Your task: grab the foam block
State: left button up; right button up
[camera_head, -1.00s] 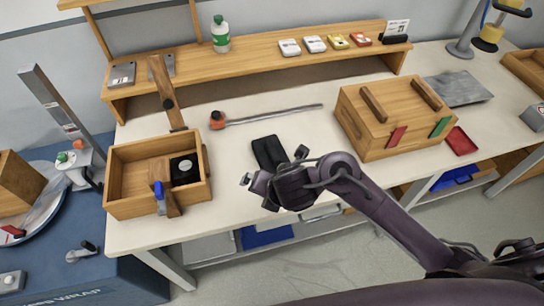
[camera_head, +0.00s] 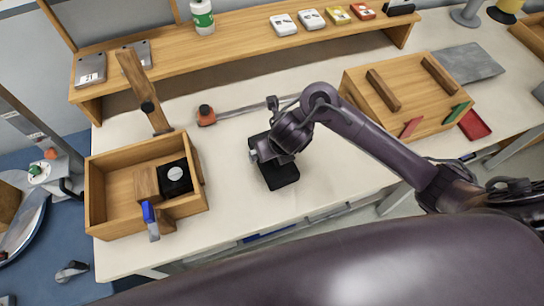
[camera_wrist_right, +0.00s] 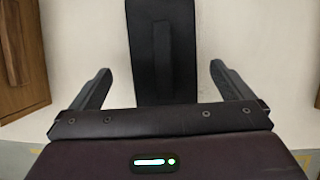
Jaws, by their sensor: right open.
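A black rectangular block (camera_head: 281,174), which I take for the foam block, lies flat on the white table right of the wooden tray. My right gripper (camera_head: 263,130) is over its far end in the head view and hides part of it. In the right wrist view the block (camera_wrist_right: 163,45) runs between the two spread fingers of the right gripper (camera_wrist_right: 160,70), with a raised strip along its middle. There is a gap on each side, so the gripper is open and empty. The left gripper is not in view.
An open wooden tray (camera_head: 98,197) with a black item stands left. A rod with an orange end (camera_head: 206,116) lies behind the block. A wooden box (camera_head: 405,95) with slots stands right, beside a red tray (camera_head: 474,124). A raised shelf (camera_head: 240,42) runs along the back.

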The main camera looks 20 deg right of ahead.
jog(key=b+x, duration=0.1)
jog(key=x, duration=0.3)
jog(key=shift+d+b, duration=0.2)
jog(key=shift+b, duration=0.1)
jog(key=shift+w+f, duration=0.4)
jog(key=shift+f, duration=0.1)
jog(key=c, duration=0.9)
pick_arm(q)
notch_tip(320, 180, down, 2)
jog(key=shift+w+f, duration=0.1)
